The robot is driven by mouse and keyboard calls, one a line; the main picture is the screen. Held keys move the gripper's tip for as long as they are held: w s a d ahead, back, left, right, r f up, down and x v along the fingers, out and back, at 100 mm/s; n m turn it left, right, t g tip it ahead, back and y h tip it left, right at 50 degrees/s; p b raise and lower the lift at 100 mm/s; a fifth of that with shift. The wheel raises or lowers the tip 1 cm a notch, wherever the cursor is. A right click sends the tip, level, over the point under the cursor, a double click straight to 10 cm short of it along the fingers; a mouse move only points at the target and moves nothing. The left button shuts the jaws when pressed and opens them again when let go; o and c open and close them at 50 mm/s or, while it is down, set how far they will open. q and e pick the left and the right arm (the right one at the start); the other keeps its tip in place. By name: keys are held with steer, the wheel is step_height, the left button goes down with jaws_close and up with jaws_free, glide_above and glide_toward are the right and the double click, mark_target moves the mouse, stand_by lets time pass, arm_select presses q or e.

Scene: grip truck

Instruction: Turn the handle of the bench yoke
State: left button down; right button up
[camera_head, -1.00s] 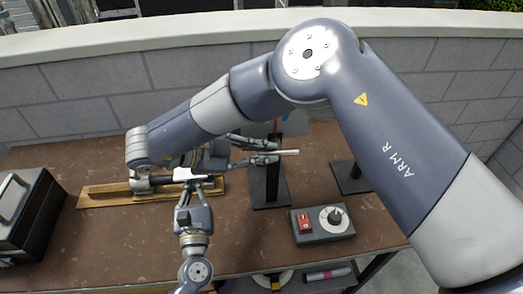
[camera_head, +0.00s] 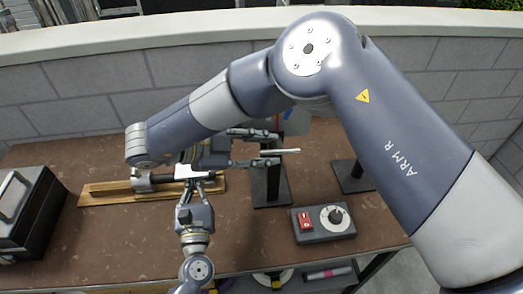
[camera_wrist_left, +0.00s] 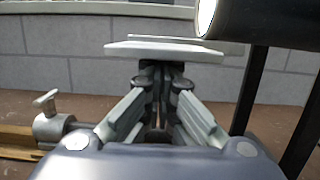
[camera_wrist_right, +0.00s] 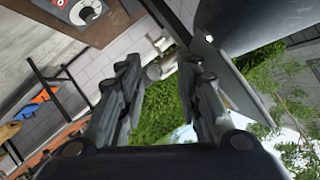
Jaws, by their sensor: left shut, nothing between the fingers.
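A black frame with an upright post and foot plate (camera_head: 272,192), likely the bench yoke, stands on the bench right of centre. A pale rod (camera_head: 284,151), likely its handle, sticks out near the post. My right gripper (camera_head: 262,148) is open, its fingers above and below the line of the rod; contact cannot be told. The right wrist view shows a grey round end (camera_wrist_right: 153,72) between its fingers. My left gripper (camera_head: 196,176) is shut and empty beside the board; its closed tips show below a pale flat bar (camera_wrist_left: 165,50) in the left wrist view. My right arm hides much of the frame.
A wooden board (camera_head: 105,193) with a metal fitting (camera_wrist_left: 52,124) lies at the left. A black case (camera_head: 40,222) stands at the far left. A control box with a dial (camera_head: 322,222) sits at the front right. A block wall (camera_head: 90,82) runs behind.

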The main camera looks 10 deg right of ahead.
step_height(320, 180, up, 9)
steer(key=shift+r, duration=0.15)
stand_by(0.4)
